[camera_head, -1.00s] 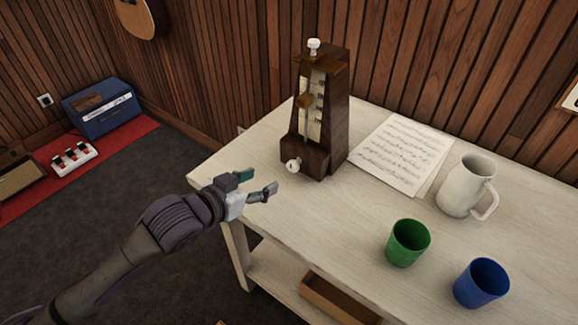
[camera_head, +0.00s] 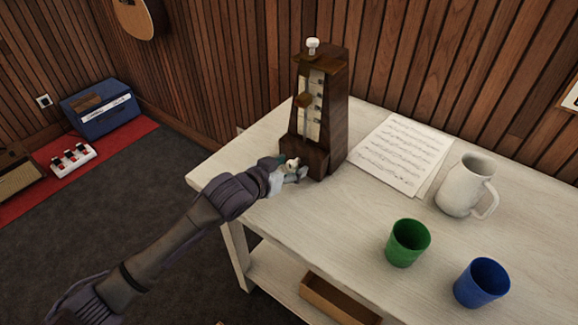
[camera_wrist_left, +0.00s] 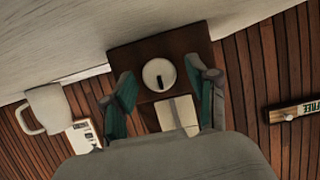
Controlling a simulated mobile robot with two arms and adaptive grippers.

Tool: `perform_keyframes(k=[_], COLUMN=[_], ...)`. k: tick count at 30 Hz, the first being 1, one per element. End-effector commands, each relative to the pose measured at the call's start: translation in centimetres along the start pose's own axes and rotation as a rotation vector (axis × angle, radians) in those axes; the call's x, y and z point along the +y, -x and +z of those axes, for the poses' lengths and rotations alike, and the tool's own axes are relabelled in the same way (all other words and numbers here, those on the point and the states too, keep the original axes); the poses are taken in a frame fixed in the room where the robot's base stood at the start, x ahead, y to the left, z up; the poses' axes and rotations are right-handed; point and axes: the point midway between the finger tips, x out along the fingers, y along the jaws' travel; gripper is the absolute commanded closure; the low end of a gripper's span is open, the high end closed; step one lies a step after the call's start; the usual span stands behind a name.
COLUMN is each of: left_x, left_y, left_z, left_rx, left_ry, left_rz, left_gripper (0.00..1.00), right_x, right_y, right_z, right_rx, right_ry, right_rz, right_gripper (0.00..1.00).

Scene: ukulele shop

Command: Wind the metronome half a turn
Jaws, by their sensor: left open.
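The metronome (camera_head: 330,120) is a dark wooden, tapered box standing upright near the back left of the table, with a pale scale and a white knob (camera_head: 313,46) on top. A round white winding knob (camera_wrist_left: 159,74) with a dark slot is on its lower front. My left gripper (camera_head: 293,168) is at the metronome's base. In the left wrist view my left gripper (camera_wrist_left: 165,92) is open, its green-padded fingers on either side of the winding knob with gaps showing. In the head view the gripper partly hides that knob. My right gripper is not in view.
Sheet music (camera_head: 403,150) lies right of the metronome. A white jug (camera_head: 464,188), a green cup (camera_head: 407,243) and a blue cup (camera_head: 481,283) stand farther right on the pale table (camera_head: 330,228). The wood-panelled wall rises close behind the metronome.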

Motion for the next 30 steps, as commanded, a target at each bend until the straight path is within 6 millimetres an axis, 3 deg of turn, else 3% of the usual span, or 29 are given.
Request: perform_keyframes(k=[1,12,20,30], left_x=[0.0,0.0,0.1,0.3], left_y=[0.0,0.0,0.1,0.1], left_z=[0.0,0.0,-0.2,-0.3], left_rx=[0.000,0.000,0.000,-0.001], left_ry=[0.000,0.000,-0.030,-0.223], left_rz=[0.000,0.000,-0.013,-0.092], left_gripper=[0.41,1.00,1.00,1.00], right_x=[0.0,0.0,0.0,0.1], right_y=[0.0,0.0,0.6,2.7], right_z=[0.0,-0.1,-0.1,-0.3], right_rx=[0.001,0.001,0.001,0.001], right_ry=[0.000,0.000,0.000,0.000], right_rz=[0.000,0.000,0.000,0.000], right_gripper=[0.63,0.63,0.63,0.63])
